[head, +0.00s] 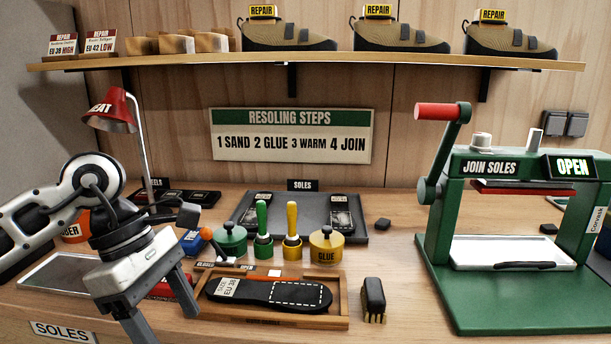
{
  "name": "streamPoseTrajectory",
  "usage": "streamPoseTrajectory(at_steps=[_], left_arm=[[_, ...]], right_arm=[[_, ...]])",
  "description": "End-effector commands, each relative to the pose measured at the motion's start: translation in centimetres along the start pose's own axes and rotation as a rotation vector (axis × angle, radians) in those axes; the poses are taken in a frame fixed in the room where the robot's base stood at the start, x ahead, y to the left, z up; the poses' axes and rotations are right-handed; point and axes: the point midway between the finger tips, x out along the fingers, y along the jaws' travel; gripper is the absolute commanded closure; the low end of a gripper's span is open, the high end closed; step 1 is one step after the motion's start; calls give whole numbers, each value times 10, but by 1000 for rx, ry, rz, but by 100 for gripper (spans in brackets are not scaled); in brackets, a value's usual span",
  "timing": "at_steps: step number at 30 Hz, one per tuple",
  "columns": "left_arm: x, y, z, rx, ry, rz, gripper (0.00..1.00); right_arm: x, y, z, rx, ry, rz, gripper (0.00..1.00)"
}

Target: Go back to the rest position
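My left gripper (166,322) is in the lower left of the head view, at the end of the white and black arm coming in from the left. Its two grey fingers point down and stand apart, with nothing seen between them. It is to the left of a wooden tray (341,311) that holds a black shoe sole (250,291) with an EU 38 label and a dashed outline. The gripper hides part of the bench and part of a red item (160,290) behind it. My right gripper is not in view.
A green press (445,290) marked OPEN stands at the right. Green and yellow glue pots (326,246) and brushes (292,225) stand behind the tray. A brush (374,297) is right of it. A red heat lamp (112,110) and grey plate (70,275) are left. Shoes (400,37) line the shelf.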

Motion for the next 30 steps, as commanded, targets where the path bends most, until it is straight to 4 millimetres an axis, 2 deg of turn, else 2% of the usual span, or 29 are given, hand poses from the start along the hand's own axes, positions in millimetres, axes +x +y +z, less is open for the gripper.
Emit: streamPoseTrajectory(at_steps=[3,5,8,10,12,14,17,19,22,24,25,27,30], left_arm=[[28,-10,36,-14,-188,-70,34],[40,-17,58,-38,-310,-115,34],[55,-33,104,-122,-578,-225,34],[56,-42,138,-235,-813,-330,34],[47,-46,166,-398,-1063,-451,34],[36,-41,178,-568,-1265,-560,34],[22,-19,174,-908,-1574,-745,34],[24,1,154,-1184,-1763,-876,34],[50,25,106,-1633,-1983,-1055,34],[85,31,65,-1975,-2095,-1168,34],[102,30,49,1994,2006,1140,34],[141,20,16,1927,1726,1023,34],[192,-7,-18,1827,1414,886,34]], right_arm=[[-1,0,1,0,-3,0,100],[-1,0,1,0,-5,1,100],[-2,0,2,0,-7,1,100],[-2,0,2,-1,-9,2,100],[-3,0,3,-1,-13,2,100],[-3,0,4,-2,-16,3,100],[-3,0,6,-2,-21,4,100],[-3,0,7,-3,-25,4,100],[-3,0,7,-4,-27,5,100],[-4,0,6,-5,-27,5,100],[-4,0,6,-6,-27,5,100],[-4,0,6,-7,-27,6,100],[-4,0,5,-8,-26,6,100]])
